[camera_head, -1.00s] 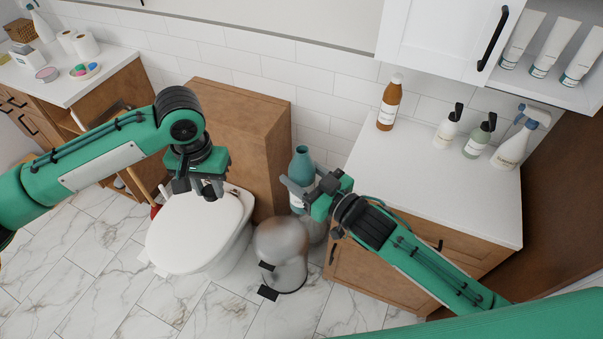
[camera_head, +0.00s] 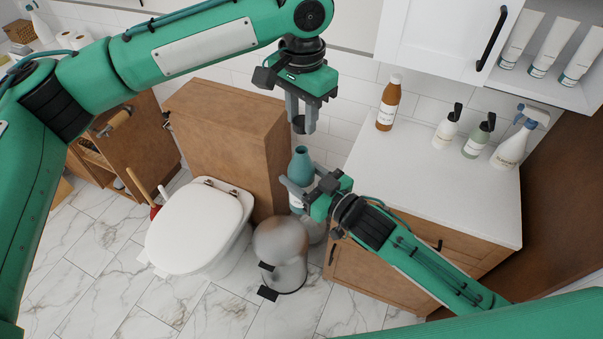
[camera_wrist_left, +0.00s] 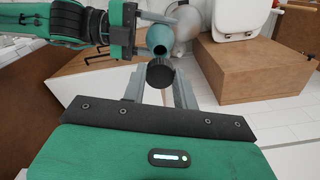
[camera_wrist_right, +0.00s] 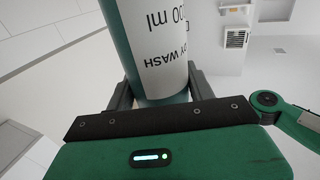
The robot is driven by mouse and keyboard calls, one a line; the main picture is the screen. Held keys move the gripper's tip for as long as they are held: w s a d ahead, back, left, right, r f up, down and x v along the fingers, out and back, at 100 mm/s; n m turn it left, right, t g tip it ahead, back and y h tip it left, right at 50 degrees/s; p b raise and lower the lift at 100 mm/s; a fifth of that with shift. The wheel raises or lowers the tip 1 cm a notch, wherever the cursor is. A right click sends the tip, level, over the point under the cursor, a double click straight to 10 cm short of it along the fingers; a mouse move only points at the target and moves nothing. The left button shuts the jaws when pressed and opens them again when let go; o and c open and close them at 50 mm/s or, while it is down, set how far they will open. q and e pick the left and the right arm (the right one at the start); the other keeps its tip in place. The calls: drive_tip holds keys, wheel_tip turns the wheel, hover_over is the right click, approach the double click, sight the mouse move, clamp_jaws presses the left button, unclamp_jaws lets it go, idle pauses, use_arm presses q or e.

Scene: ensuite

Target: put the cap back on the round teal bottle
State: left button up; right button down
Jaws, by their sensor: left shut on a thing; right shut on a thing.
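The round teal bottle (camera_head: 301,168) has a white label and an open neck. My right gripper (camera_head: 300,198) is shut on its body and holds it upright above the floor; the label fills much of the right wrist view (camera_wrist_right: 155,45). The dark ribbed cap (camera_wrist_left: 160,74) is between the fingers of my left gripper (camera_head: 299,124), which is shut on it. The cap is above the bottle's mouth, with a gap between them in the head view. In the left wrist view the bottle (camera_wrist_left: 160,35) shows just beyond the cap.
A white counter (camera_head: 425,180) at right bears an amber bottle (camera_head: 388,104) and several pump and spray bottles. A metal bin (camera_head: 281,255) and a toilet (camera_head: 198,225) stand below. A wooden cabinet (camera_head: 220,130) is behind the left gripper.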

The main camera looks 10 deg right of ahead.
sight(301, 150)
use_arm(q)
drive_tip(key=shift+f, duration=0.1)
drive_tip(key=shift+f, duration=1.95)
drive_tip(key=shift+a, duration=0.1)
drive_tip(key=shift+f, duration=0.8)
drive_tip(key=shift+f, duration=0.55)
